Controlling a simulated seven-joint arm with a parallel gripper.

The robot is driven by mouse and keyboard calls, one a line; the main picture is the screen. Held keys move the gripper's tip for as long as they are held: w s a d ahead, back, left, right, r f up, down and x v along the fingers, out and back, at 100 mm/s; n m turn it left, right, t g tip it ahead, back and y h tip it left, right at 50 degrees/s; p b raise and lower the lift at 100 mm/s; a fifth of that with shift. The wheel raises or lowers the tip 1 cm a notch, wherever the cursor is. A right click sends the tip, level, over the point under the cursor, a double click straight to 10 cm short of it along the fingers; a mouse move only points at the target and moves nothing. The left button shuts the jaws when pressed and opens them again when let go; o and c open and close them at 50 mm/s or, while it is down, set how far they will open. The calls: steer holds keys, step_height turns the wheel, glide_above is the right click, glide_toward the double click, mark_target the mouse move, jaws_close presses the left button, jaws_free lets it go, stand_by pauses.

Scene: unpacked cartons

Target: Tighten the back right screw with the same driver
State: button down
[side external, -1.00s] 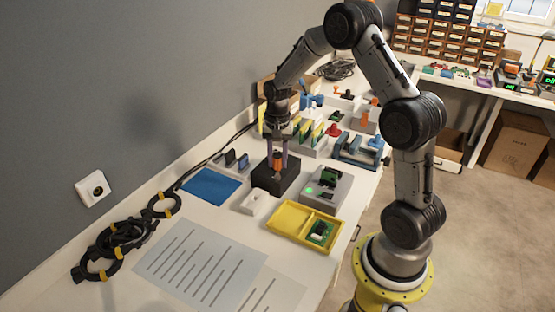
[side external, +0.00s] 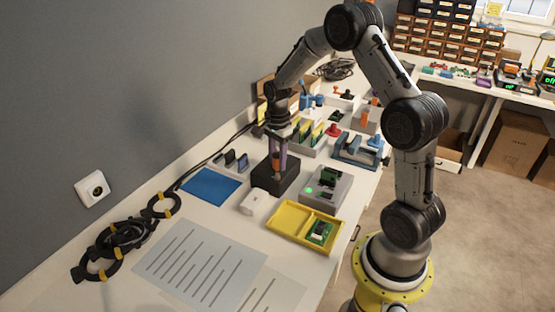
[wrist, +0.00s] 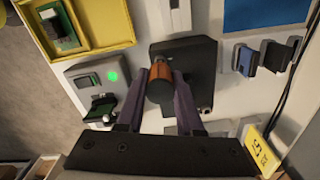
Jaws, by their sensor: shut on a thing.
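My gripper (side external: 278,163) is shut on an orange-handled driver (wrist: 160,73), which stands roughly upright between the two fingers. In the wrist view the fingertips (wrist: 160,82) sit on either side of the handle. The driver is over a black block (wrist: 197,62), also seen in the side view (side external: 264,181). The handle and fingers hide the driver's tip in the wrist view, so I cannot tell whether it meets a screw. A small pale spot shows near the block's edge in the wrist view; the screws themselves are too small to make out.
A grey box with a lit green light (side external: 328,188) is close to the right of the block. A yellow tray (side external: 288,231) holds a green board. Several fixtures crowd the bench behind.

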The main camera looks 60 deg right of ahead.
steer(key=shift+r, duration=0.1)
steer(key=shift+r, duration=2.2)
